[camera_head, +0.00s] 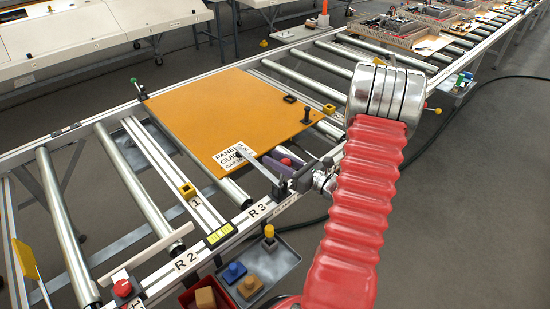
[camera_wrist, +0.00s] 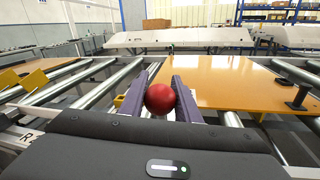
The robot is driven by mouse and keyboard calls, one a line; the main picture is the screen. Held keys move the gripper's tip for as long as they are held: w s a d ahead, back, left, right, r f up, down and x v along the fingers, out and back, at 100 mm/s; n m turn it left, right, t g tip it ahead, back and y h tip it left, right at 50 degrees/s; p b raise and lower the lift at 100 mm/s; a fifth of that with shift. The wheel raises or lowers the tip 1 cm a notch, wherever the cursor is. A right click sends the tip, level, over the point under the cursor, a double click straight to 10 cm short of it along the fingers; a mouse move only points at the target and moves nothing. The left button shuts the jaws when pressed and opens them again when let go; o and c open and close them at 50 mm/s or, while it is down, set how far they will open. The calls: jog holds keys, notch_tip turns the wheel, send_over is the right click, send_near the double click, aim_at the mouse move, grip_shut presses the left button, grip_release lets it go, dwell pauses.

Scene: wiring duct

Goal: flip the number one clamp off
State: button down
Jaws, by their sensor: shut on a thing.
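My gripper (camera_wrist: 160,98) has two purple fingers closed on a red ball knob (camera_wrist: 160,99), which fills the gap between them. In the head view my gripper (camera_head: 288,160) is at the near edge of the orange panel, beside a dark clamp (camera_head: 281,188) on the rail near the R 3 mark. A grey bar runs from this clamp onto the panel (camera_head: 215,110). In the wrist view the panel (camera_wrist: 225,82) lies beyond the fingers.
A grey tray (camera_head: 265,265) with coloured knobs is below the rail. Bare rollers (camera_head: 132,185) lie left of the panel.

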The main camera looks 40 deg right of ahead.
jog(key=shift+v, duration=0.75)
jog(key=s+f, duration=0.2)
jog(key=s, duration=0.5)
jog(key=shift+a, duration=0.2)
jog(key=c, duration=2.3)
grip_release()
jog(key=shift+f, duration=0.1)
jog(key=o, duration=0.9)
jog(key=shift+d, duration=0.15)
jog(key=shift+o, duration=0.2)
jog(key=shift+s, duration=0.1)
jog(key=v, duration=1.3)
jog(key=shift+s, duration=0.35)
